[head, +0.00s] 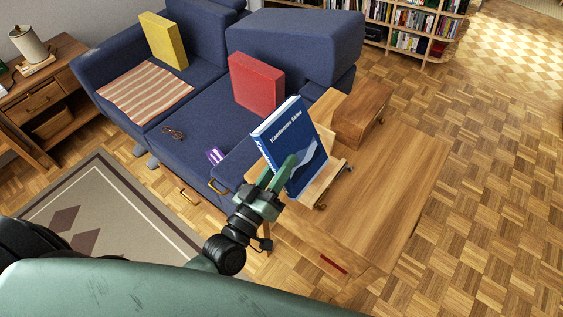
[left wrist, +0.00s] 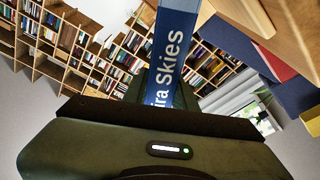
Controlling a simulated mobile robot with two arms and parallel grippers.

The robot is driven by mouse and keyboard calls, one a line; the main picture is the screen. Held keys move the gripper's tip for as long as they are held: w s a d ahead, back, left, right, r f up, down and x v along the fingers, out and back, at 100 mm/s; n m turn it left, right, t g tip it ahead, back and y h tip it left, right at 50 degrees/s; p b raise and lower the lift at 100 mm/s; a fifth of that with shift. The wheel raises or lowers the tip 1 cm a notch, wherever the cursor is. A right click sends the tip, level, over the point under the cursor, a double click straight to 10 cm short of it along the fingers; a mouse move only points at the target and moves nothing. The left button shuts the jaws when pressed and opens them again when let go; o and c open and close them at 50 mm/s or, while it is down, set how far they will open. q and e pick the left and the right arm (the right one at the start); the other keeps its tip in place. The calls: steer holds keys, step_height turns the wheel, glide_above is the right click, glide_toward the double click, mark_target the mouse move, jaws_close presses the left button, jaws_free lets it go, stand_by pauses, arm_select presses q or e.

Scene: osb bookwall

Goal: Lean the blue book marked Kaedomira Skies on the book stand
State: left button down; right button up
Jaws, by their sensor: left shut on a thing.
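The blue book marked Kaedomira Skies (head: 290,138) is upright and tilted back at the wooden book stand (head: 322,188). Its cover faces the front right. My left gripper (head: 282,176) is shut on the book near its lower spine side. In the left wrist view the book's lettered spine (left wrist: 174,45) rises from between the fingers. The stand's ledge shows in front of the book's lower edge; whether the book rests on it I cannot tell. My right gripper is not in view.
The stand is on a wooden table (head: 385,185), with a wooden box (head: 361,113) behind it. The table's right part is clear. A blue sofa (head: 190,140) holds a red cushion (head: 257,84), a yellow cushion (head: 164,41) and a striped cloth (head: 146,92).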

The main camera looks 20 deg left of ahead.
arm_select(q)
steer(key=shift+s+d+f+b, duration=0.15)
steer(key=shift+d+f+b, duration=0.25)
steer(key=shift+f, duration=0.2)
steer(key=shift+s+d+f+b, duration=0.1)
steer(key=shift+d+f+b, duration=0.2)
steer(key=shift+f+b, duration=0.25)
stand_by(1.3)
steer(key=c, duration=1)
jaws_free()
steer(key=shift+c, duration=0.2)
steer(key=shift+s+f, duration=0.1)
steer(key=shift+f, duration=0.1)
steer(key=shift+d+r+p, duration=0.3)
steer(key=shift+d+p, duration=0.05)
steer(key=shift+p, duration=0.15)
steer(key=shift+s, duration=0.15)
steer(key=a+r+p+v, duration=0.1)
steer(key=p+v, duration=0.1)
steer(key=v, duration=0.7)
steer(key=shift+s+r, duration=0.3)
steer(key=shift+s, duration=0.05)
steer(key=shift+a+f, duration=0.1)
steer(key=shift+a, duration=0.05)
